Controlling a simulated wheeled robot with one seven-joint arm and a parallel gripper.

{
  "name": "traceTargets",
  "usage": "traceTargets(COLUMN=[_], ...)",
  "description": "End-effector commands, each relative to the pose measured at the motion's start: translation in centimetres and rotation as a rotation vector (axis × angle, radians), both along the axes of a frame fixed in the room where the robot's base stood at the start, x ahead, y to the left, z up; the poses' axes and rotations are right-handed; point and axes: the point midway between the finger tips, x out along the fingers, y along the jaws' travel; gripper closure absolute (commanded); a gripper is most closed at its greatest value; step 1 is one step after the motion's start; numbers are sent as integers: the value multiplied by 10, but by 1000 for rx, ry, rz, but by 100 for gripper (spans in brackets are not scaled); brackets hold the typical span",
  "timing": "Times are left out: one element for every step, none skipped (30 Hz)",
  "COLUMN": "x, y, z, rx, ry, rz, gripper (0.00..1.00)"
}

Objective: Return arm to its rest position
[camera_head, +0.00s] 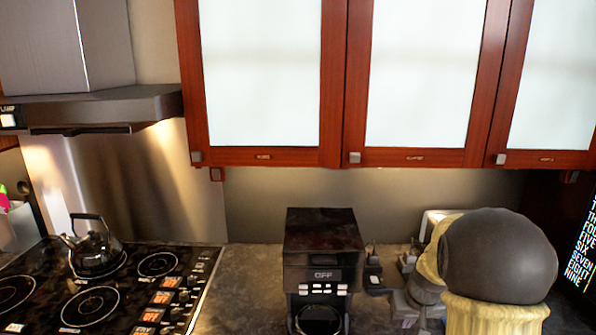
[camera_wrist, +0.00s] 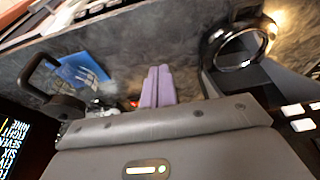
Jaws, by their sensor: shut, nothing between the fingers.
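My gripper (camera_wrist: 159,72) shows in the wrist view as two pale purple fingers, side by side and touching, with nothing between them. They point over a dark grey stone counter (camera_wrist: 195,60). In the head view my arm, with a dark round cap over a yellowish part, stands at the lower right in front of the counter. The fingers cannot be made out there.
A black coffee machine (camera_head: 322,250) stands on the counter left of my arm; a round ring (camera_wrist: 240,45) shows close right of my fingers. A stove (camera_head: 110,290) with a kettle (camera_head: 92,255) is at left. Wooden cabinets (camera_head: 345,90) hang above. A blue item (camera_wrist: 78,70) lies left.

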Motion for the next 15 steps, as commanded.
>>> traceTargets(x=[-6, -10, -16, -20, -25, -31, -37, -42, -51, -57, -65, -76, -86, -96, -111], y=[6, 9, 14, 17, 21, 27, 31, 35, 40, 45, 51, 58, 63, 69, 78], z=[1, 2, 3, 4, 4, 5, 6, 6, 8, 8, 9, 9, 10, 10, 11], rx=[2, 3, 4, 5, 6, 8, 9, 9, 10, 10, 10, 11, 11, 9, 8], ry=[3, 5, 9, 11, 15, 18, 21, 24, 27, 31, 34, 40, 43, 46, 52], rz=[1, 1, 0, 1, 1, 0, 1, 1, 0, 2, 3, 5, 6, 8, 12], gripper=[100, 100, 100, 100, 100, 100, 100, 100, 100, 100, 100, 100, 100, 100, 100])
